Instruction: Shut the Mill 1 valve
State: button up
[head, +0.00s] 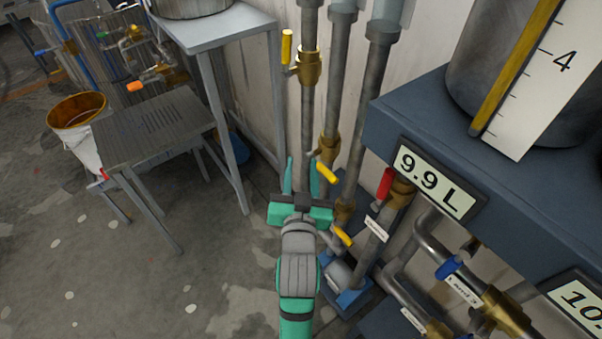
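My gripper (301,178) is open and empty, its two green fingers apart and pointing away from me. It is in front of the vertical pipes. Several valves show, but I cannot tell which is the Mill 1 valve, as the small tags are too small to read. A red-handled valve (385,183) on a brass body is right of my gripper, with a white tag (376,229) below. A blue-handled valve (448,267) is lower right, also tagged. Yellow-handled valves are on the pipes: an upper one (287,47), a middle one (326,172) and a lower one (341,236).
A blue-grey bench (470,165) with a "9.9 L" display (438,178) and a tank (480,80) juts out at right. A grey table (155,124), a bucket (77,112) and a taller stand (216,28) are at left. The floor at lower left is clear.

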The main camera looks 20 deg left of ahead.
jog(key=shift+s+d+f, duration=0.1)
jog(key=shift+s+f, duration=0.05)
jog(key=shift+f, duration=0.1)
jog(key=shift+c, duration=0.7)
grip_shut()
jog(key=n+t+h, duration=0.2)
jog(key=n+h, duration=0.5)
jog(key=n, duration=0.7)
send_near(286, 56)
jog(key=a+r, duration=0.3)
jog(key=a, duration=0.3)
jog(key=w+d, duration=0.4)
jog(key=w, duration=0.5)
jog(key=shift+d, duration=0.4)
